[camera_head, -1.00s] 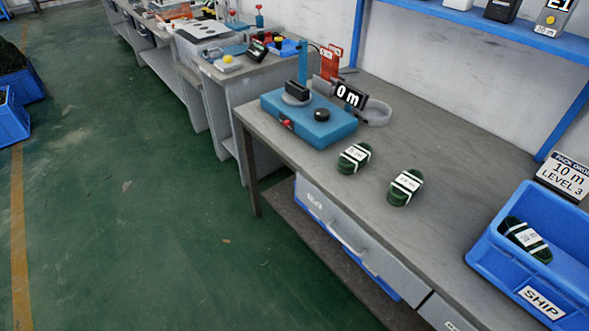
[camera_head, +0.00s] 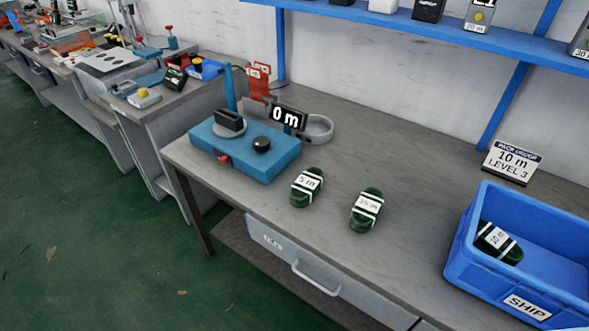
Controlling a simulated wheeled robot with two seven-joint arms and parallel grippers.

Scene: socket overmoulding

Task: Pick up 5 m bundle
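The 5 m bundle (camera_head: 307,187) is a dark green coil with white bands and a white label that reads 5 m. It lies on the grey bench (camera_head: 395,262), in front of the blue measuring machine (camera_head: 245,150). A second green bundle (camera_head: 366,210) lies to its right, apart from it; its label is hard to read. A third green bundle (camera_head: 497,242) lies in the blue SHIP crate (camera_head: 470,283). Neither of my grippers shows in the head view.
The machine's display (camera_head: 288,116) reads 0 m, and a grey ring-shaped tray (camera_head: 318,128) stands behind it. A sign (camera_head: 512,162) reading 10 m LEVEL 3 stands behind the crate. A blue shelf (camera_head: 400,28) runs above the bench. The bench between the bundles and crate is clear.

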